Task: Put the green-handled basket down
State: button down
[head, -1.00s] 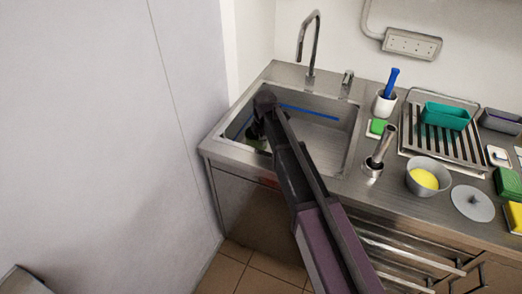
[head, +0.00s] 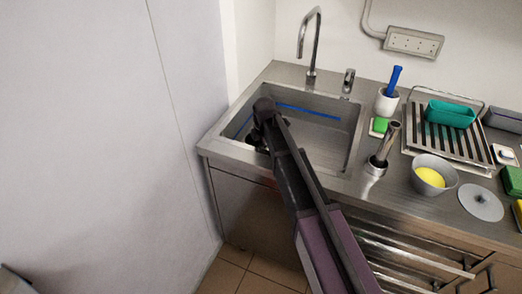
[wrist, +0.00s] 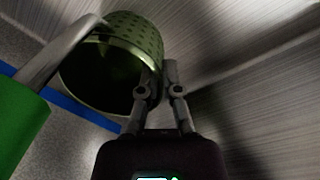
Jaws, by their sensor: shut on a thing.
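The basket (wrist: 110,60) shows in the wrist view as a perforated olive-green metal bowl, tilted, with a metal arm leading to its bright green handle (wrist: 22,125) at the left. My gripper (wrist: 158,72) is shut on the basket's wall near the rim. In the head view my gripper (head: 258,138) reaches down inside the sink basin (head: 325,135), at its left side. My wrist hides most of the basket there. I cannot tell whether the basket touches the basin floor.
A blue line (head: 310,112) runs along the basin wall. The tap (head: 312,50) stands behind the basin. Right of it are a white cup with a blue-handled tool (head: 386,103), a metal cylinder (head: 383,148), a grey bowl (head: 434,176) and a draining rack (head: 455,145). The basin's right part looks clear.

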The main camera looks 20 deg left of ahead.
jog(key=shift+f, duration=0.15)
jog(key=c, duration=1.3)
grip_release()
jog(key=o, duration=0.5)
notch_tip(320, 180, up, 12)
jog(key=p, duration=1.2)
jog(key=shift+s+d, duration=0.35)
jog(key=shift+r, duration=0.2)
